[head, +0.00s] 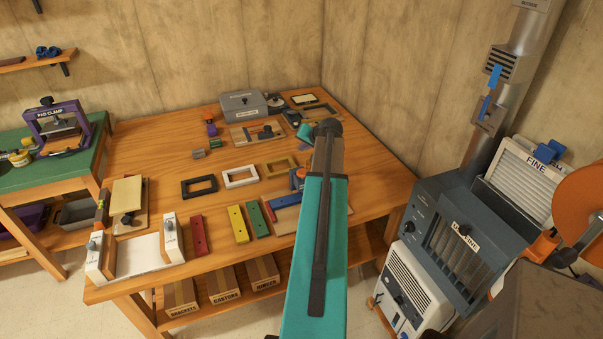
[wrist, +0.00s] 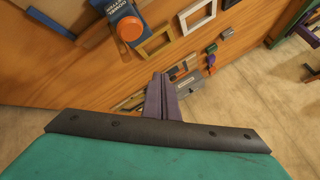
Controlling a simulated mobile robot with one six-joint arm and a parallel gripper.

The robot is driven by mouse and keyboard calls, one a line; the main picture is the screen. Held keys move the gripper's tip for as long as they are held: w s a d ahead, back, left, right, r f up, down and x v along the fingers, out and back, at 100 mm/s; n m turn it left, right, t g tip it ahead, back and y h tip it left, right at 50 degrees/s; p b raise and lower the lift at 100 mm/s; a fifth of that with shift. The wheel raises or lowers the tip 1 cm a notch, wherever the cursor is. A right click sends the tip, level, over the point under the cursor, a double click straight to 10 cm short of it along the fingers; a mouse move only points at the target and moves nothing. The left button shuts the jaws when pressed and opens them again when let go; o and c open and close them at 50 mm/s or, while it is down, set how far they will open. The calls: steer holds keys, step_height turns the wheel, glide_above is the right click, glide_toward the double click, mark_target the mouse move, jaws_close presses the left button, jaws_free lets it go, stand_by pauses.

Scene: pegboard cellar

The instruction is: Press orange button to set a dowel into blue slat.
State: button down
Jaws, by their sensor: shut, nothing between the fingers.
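A blue press (wrist: 125,12) with a round orange button (wrist: 130,28) shows at the top of the wrist view. In the head view, the press (head: 297,179) stands on the bench just left of my arm, which hides part of it. A dark blue strip (wrist: 50,22) at the upper left of the wrist view looks like the blue slat; I see no dowel clearly. My gripper (wrist: 162,82) is shut and empty, apart from the button, above the bench. In the head view it is small beside my arm's dark joint.
Red (head: 200,236), yellow (head: 237,224) and green (head: 257,219) slats lie near the bench's front edge. Black (head: 199,187), white (head: 240,177) and tan (head: 279,167) frames lie behind them. A grey box (head: 243,105) stands at the back. A grey heater (head: 455,240) stands right of the bench.

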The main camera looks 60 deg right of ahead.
steer(key=shift+s+d+r, duration=0.1)
steer(key=shift+d, duration=0.05)
stand_by(0.3)
steer(key=b, duration=0.2)
glide_above(302, 171)
steer(key=s, duration=0.1)
steer(key=shift+s+a+f, duration=0.1)
steer(key=shift+a+f, duration=0.1)
steer(key=shift+f, duration=1.2)
steer(key=shift+s+a+f, duration=0.1)
steer(key=shift+a+f, duration=0.1)
steer(key=shift+f, duration=1.2)
steer(key=shift+f+b, duration=1.1)
steer(key=shift+f, duration=0.5)
steer(key=shift+s+f+b, duration=0.1)
steer(key=shift+f+b, duration=1.15)
steer(key=shift+f, duration=0.2)
steer(key=shift+r, duration=0.1)
stand_by(0.5)
steer(key=shift+r+p, duration=0.6)
steer(key=shift+r, duration=0.75)
